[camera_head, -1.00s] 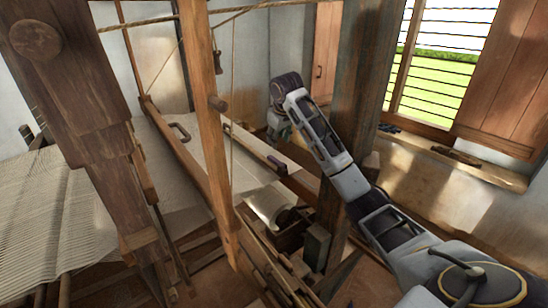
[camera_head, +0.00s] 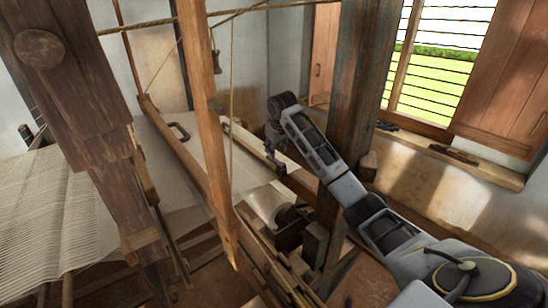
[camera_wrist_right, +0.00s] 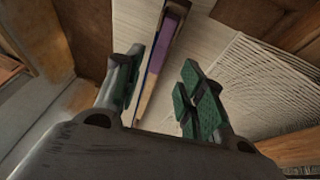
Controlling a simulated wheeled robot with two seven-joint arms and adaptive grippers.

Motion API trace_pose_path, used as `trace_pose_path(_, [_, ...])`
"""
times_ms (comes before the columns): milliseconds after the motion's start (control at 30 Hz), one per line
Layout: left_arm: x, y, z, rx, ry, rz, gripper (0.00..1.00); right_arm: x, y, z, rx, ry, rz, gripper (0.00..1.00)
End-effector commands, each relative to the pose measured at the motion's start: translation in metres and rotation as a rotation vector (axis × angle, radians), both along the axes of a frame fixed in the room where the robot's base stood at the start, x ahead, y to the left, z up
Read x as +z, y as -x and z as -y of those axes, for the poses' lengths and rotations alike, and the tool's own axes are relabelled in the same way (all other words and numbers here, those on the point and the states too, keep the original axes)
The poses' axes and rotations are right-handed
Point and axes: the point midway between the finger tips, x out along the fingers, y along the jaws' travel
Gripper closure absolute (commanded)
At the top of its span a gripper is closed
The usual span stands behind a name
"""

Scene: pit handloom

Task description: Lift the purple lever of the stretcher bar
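In the right wrist view my right gripper (camera_wrist_right: 160,60) is open, with green pads on both fingers. A long narrow stretcher bar (camera_wrist_right: 147,96) of light wood with dark edges runs between the fingers, over pale cloth. Its purple lever (camera_wrist_right: 158,50) lies along the bar, in line with the gap between the fingertips. I see no clear contact with either finger. In the head view my right gripper (camera_head: 275,148) points down over the dark end of the bar, and the purple lever is too small to tell apart there. My left gripper is not in view.
A wooden post (camera_head: 205,120) and a hanging rope stand left of my right gripper. A thick dark post (camera_head: 357,80) stands close behind my right arm. Pale cloth (camera_head: 205,135) stretches under the bar. Warp threads (camera_head: 40,205) lie at the left.

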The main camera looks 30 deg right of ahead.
Motion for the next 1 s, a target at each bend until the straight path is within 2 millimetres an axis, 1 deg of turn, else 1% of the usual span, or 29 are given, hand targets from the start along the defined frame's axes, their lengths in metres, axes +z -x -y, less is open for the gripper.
trace_pose_path(300, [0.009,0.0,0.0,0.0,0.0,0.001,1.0,-0.038,-0.016,0.006,0.001,0.001,-0.002,0.61])
trace_pose_path(500, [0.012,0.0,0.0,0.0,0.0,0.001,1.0,-0.056,-0.024,0.009,0.0,0.0,-0.002,0.61])
trace_pose_path(700, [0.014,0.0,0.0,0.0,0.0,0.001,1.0,-0.064,-0.028,0.011,0.0,0.0,0.0,0.61])
trace_pose_path(1000, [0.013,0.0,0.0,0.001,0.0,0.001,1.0,-0.065,-0.028,0.011,0.001,0.001,0.0,0.61])
